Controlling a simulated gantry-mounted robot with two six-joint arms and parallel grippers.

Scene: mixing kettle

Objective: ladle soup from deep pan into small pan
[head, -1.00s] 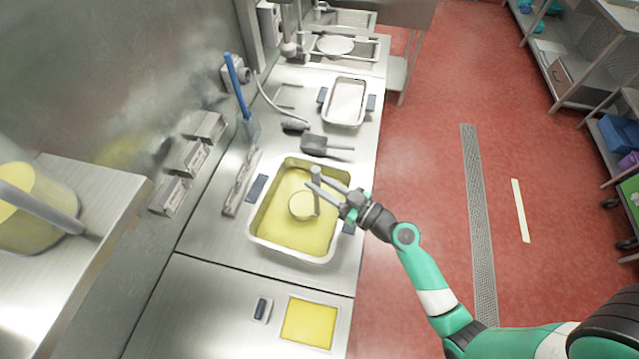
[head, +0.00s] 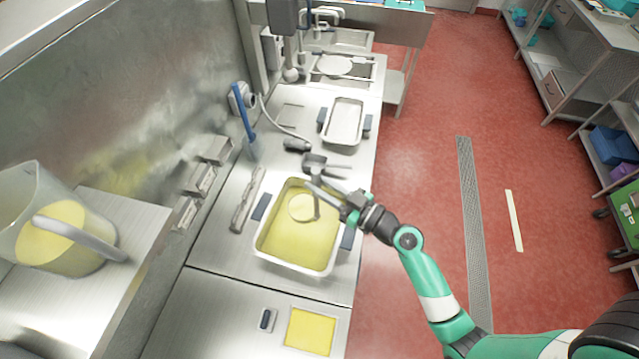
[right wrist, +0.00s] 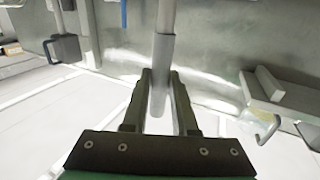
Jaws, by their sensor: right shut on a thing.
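The deep pan (head: 293,267) is a rectangular metal pan with dark side handles, holding yellow soup (head: 298,245). My right gripper (head: 335,197) is shut on the ladle's grey handle, which also shows between the fingers in the right wrist view (right wrist: 161,70). The ladle's round bowl (head: 302,207) looks yellow inside and is over the far part of the deep pan; its height above the soup is hard to tell. My left gripper is out of view.
An empty tray (head: 345,122) with dark handles sits farther back on the counter. A blue-handled tool (head: 243,112) stands at the wall. A clear jug (head: 60,225) with yellow liquid is at the left. A yellow square (head: 310,331) is in front.

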